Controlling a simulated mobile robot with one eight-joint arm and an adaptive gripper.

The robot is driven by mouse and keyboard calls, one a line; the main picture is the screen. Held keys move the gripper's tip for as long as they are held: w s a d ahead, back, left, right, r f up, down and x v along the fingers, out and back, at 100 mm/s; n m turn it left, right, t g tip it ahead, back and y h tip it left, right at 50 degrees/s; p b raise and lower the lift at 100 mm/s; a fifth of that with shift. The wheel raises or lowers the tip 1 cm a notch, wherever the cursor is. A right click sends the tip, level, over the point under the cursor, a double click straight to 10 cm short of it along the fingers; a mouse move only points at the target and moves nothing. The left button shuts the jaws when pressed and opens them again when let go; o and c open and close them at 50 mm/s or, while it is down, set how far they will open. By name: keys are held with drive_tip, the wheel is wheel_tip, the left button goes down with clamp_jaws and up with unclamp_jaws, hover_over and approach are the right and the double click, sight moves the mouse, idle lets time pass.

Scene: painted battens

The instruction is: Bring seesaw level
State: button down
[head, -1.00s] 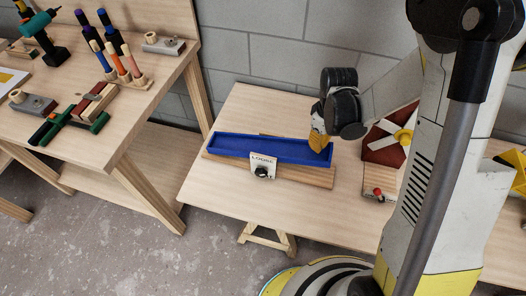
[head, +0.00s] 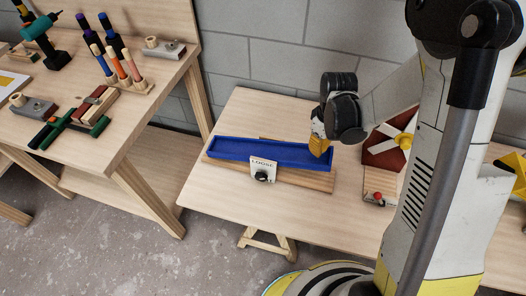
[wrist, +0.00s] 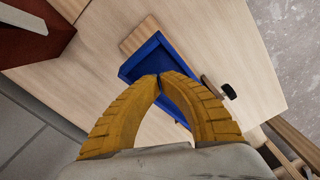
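The seesaw is a long blue tray (head: 225,149) over a wooden base board (head: 300,182) on the light wood table. A white plate reading LOOSE (head: 264,164) with a black knob (head: 262,177) sits at its front middle. The tray's right end looks slightly lower in the picture, but I cannot tell its true tilt. My gripper (head: 319,152) is at the tray's right end, fingers pointing down. In the wrist view my gripper (wrist: 159,77) has its yellow fingertips together, with nothing visible between them, over the blue tray (wrist: 140,66). I cannot tell whether they touch it.
A dark red block with a white cross-shaped piece (head: 392,142) stands right of the seesaw. A small device with a red knob (head: 378,197) lies in front of it. The table's front left (head: 215,195) is clear. A second bench (head: 140,118) with tools stands at left.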

drive_tip(key=shift+f+b, duration=2.7)
drive_tip(key=shift+f, duration=0.6)
idle(0.4)
idle(0.4)
drive_tip(key=shift+r+p, duration=4.3)
drive_tip(key=shift+r, duration=1.7)
wheel_tip(320, 180, up, 14)
drive_tip(key=m+t, duration=0.4)
hover_over(316, 158)
drive_tip(key=s, duration=0.5)
drive_tip(key=s+r+m+t, duration=0.3)
drive_tip(key=s+r+m, duration=0.1)
drive_tip(key=s+r, duration=0.2)
drive_tip(key=shift+s, duration=0.8)
drive_tip(key=shift+r, duration=0.1)
